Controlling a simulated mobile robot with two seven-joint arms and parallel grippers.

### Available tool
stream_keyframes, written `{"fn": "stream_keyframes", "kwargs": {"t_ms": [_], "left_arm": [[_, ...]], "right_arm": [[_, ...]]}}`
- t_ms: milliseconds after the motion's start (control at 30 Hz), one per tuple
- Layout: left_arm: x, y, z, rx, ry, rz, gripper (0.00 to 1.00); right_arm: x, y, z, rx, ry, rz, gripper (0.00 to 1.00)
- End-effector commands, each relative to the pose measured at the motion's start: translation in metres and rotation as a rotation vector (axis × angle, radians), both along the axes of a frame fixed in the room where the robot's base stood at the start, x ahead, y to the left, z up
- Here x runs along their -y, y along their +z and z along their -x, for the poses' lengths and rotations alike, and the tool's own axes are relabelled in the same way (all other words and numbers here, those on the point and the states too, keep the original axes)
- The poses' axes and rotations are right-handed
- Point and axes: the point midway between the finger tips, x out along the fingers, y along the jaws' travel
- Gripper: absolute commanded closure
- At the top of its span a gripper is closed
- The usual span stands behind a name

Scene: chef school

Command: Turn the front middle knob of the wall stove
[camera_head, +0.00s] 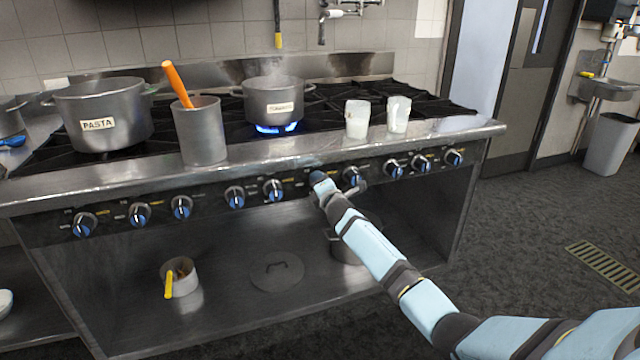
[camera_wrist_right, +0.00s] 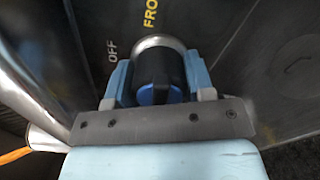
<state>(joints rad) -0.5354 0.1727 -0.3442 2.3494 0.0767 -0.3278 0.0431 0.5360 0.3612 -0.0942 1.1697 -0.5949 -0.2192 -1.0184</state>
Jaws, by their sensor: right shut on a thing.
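The wall stove (camera_head: 250,155) has a row of dark knobs with blue faces along its steel front panel. My right gripper (camera_head: 318,180) is at the panel near the middle of the row and hides the knob there. In the right wrist view, my right gripper (camera_wrist_right: 157,82) has its two light-blue fingers on either side of a black knob (camera_wrist_right: 160,75) with a blue face, shut on it. "OFF" and "FRO..." are printed on the panel beside this knob. Free knobs show on both sides, such as one to the left (camera_head: 272,189) and one to the right (camera_head: 352,177). My left gripper is out of view.
A pasta pot (camera_head: 100,115), a steel container (camera_head: 202,140) with an orange handle, a steaming pot (camera_head: 273,100) over a blue flame, and two white jars (camera_head: 357,118) stand on the stove. A small pot (camera_head: 180,277) and a lid (camera_head: 277,271) lie on the shelf below. Floor at right is open.

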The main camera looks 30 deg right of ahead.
Motion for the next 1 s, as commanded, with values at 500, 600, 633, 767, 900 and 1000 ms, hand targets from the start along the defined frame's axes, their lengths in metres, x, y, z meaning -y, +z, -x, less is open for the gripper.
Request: {"fn": "stream_keyframes", "kwargs": {"t_ms": [500, 600, 633, 767, 900, 1000], "left_arm": [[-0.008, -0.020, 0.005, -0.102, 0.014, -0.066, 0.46], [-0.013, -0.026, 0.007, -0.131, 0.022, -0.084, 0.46], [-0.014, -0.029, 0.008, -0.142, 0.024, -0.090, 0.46], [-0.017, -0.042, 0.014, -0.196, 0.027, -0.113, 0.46], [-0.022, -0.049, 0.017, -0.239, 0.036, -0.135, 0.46], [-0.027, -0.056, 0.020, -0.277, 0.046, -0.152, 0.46]], "right_arm": [[-0.001, 0.001, 0.000, 0.112, 0.000, -0.480, 0.75], [-0.001, 0.001, 0.000, 0.135, -0.001, -0.571, 0.75], [-0.001, 0.001, 0.000, 0.141, 0.000, -0.601, 0.75], [-0.001, 0.002, 0.000, 0.171, -0.001, -0.721, 0.75], [-0.001, 0.002, 0.000, 0.201, 0.000, -0.850, 0.75], [-0.001, 0.002, 0.000, 0.223, -0.001, -0.942, 0.75]]}}
